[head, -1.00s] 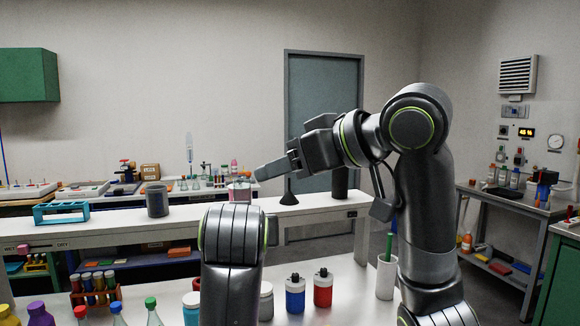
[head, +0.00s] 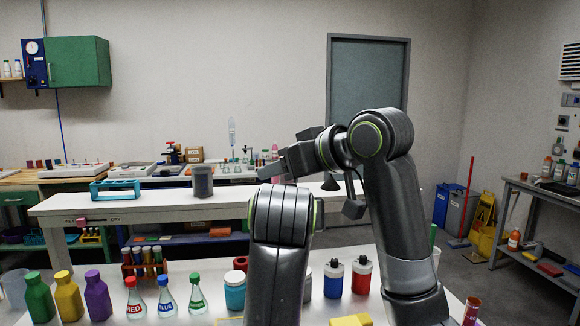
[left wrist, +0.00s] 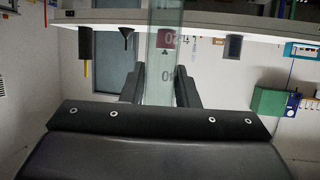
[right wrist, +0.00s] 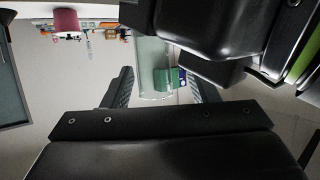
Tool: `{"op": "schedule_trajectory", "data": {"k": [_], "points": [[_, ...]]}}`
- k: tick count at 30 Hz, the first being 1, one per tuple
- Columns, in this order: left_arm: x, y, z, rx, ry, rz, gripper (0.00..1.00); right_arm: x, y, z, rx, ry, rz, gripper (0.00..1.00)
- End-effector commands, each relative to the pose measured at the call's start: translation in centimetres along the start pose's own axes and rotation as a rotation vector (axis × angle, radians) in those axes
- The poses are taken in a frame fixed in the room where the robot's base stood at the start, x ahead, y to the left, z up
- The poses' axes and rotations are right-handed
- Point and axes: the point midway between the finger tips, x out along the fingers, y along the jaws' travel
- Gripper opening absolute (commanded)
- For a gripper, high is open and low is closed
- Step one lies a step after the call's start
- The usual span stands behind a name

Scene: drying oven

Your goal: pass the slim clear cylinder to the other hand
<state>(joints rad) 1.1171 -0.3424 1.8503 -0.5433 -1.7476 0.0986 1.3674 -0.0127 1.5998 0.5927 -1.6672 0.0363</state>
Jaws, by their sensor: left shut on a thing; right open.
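The slim clear cylinder (left wrist: 163,60) is glassy, with a red patch and printed marks, in the left wrist view. My left gripper (left wrist: 160,88) is shut on it, with one finger on each side. In the right wrist view the clear cylinder (right wrist: 148,60) shows between the spread fingers of my right gripper (right wrist: 162,88), which is open. I cannot tell whether a right finger touches it. In the head view my right gripper (head: 272,170) points left above the long table; my left gripper and the cylinder are hidden behind my left arm.
A long white table (head: 120,207) holds a grey beaker (head: 202,181) and a teal rack (head: 115,188). On the near bench are colored bottles and flasks (head: 166,298), a tube rack (head: 145,268) and blue (head: 333,281) and red (head: 361,277) jars.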

Motion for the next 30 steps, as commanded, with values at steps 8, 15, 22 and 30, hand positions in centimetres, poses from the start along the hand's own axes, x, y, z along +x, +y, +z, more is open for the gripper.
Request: {"op": "schedule_trajectory", "data": {"k": [8, 15, 22, 30], "points": [[-0.01, 0.01, -0.02, 0.0, 0.001, 0.0, 0.04, -0.03, 0.01, 0.0, 0.0, 0.0, 0.0, 0.3], [0.01, 0.04, -0.02, 0.001, 0.0, 0.001, 0.33, -0.04, -0.12, -0.03, 0.0, 0.0, -0.004, 0.05], [0.0, 0.03, -0.02, 0.001, 0.0, 0.001, 0.53, -0.05, -0.06, -0.03, 0.0, 0.001, -0.002, 0.04], [0.46, -0.16, 0.76, 0.022, -0.015, 0.008, 0.53, -0.05, -0.01, -0.02, 0.0, 0.001, -0.001, 0.04]]}}
